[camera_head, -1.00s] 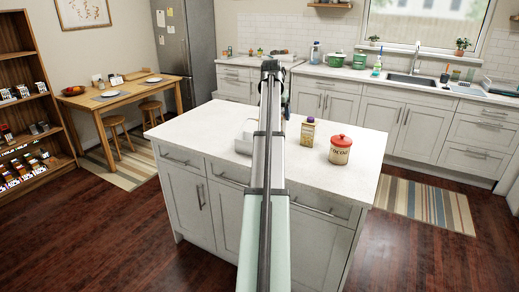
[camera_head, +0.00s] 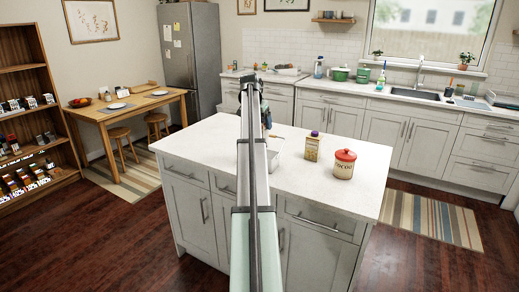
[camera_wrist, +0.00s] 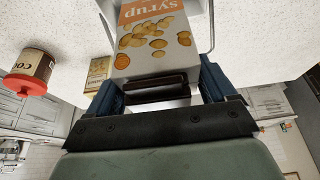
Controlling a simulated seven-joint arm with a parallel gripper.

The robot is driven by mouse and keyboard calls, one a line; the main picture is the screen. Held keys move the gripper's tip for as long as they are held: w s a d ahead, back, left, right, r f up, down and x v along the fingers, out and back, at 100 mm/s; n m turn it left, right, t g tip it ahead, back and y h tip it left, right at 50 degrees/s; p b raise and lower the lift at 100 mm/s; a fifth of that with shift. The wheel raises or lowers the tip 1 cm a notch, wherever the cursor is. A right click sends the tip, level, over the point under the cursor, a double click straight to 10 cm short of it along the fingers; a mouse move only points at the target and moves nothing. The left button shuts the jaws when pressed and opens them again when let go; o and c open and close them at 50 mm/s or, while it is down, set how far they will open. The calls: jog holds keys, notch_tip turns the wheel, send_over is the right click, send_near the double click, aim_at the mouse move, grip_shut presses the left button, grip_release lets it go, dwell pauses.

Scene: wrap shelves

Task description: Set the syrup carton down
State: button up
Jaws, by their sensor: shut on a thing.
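The syrup carton (camera_wrist: 155,40) is white and grey with an orange label band and pictures of orange-brown pieces. In the wrist view my gripper (camera_wrist: 156,86) is shut on it, with a dark finger on each side. The carton hangs over or at the speckled white island top (camera_head: 215,150); whether it touches is unclear. In the head view my arm hides the carton and most of the gripper.
A pale tray-like container (camera_head: 275,149) with metal handles (camera_wrist: 208,28) is close by the carton. A tan carton with a purple cap (camera_head: 312,149) and a red-lidded cocoa tin (camera_head: 344,165) stand to the right. The island's front right is clear.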

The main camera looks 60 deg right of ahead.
jog(key=shift+f, duration=4.3)
jog(key=o, duration=1.9)
jog(key=shift+c, duration=0.2)
jog(key=v, duration=1.2)
